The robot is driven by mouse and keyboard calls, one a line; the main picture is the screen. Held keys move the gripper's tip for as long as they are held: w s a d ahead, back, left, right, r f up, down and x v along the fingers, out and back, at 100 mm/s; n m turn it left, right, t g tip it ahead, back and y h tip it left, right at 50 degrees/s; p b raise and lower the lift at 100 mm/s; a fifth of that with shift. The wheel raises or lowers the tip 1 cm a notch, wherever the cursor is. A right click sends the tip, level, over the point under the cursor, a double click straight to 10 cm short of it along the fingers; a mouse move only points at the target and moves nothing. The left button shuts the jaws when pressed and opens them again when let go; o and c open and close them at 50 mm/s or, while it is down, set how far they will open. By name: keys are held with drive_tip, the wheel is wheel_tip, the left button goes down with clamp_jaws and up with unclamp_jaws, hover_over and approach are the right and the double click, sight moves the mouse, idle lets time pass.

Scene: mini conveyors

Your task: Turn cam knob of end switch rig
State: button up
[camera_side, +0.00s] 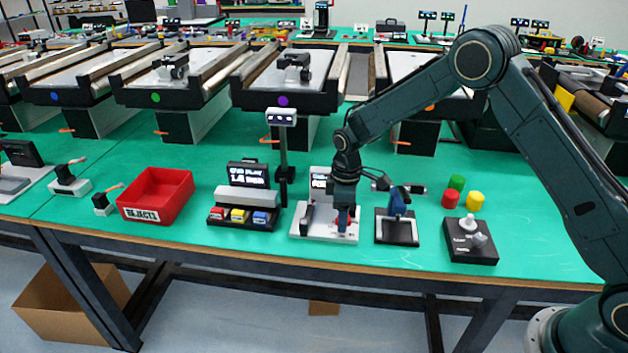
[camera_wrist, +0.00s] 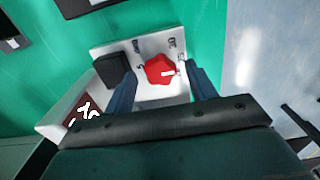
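The end switch rig is a white plate (camera_side: 300,235) near the front edge of the green table. It also shows in the wrist view (camera_wrist: 155,98), with a black block (camera_wrist: 112,70) on it. Its cam knob (camera_wrist: 162,70) is red and lobed, with a white pointer mark toward the right of the wrist view. My gripper (camera_wrist: 163,88) points down over the rig, its two blue fingers either side of the knob with a visible gap on each side. It is open and holds nothing. In the side view my gripper (camera_side: 344,222) mostly hides the knob.
A black stand with a blue part (camera_side: 397,205) is close right of the rig. A dark box with a grey knob (camera_side: 470,240) and coloured cylinders (camera_side: 457,183) lie farther right. Left are a button box (camera_side: 243,200) and red bin (camera_side: 155,193). Conveyors (camera_side: 285,75) stand behind.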

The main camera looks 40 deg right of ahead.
drive_tip(key=shift+r, duration=0.1)
wheel_tip(320, 180, up, 14)
drive_tip(key=shift+f, duration=0.2)
idle(0.8)
drive_tip(key=shift+r, duration=0.1)
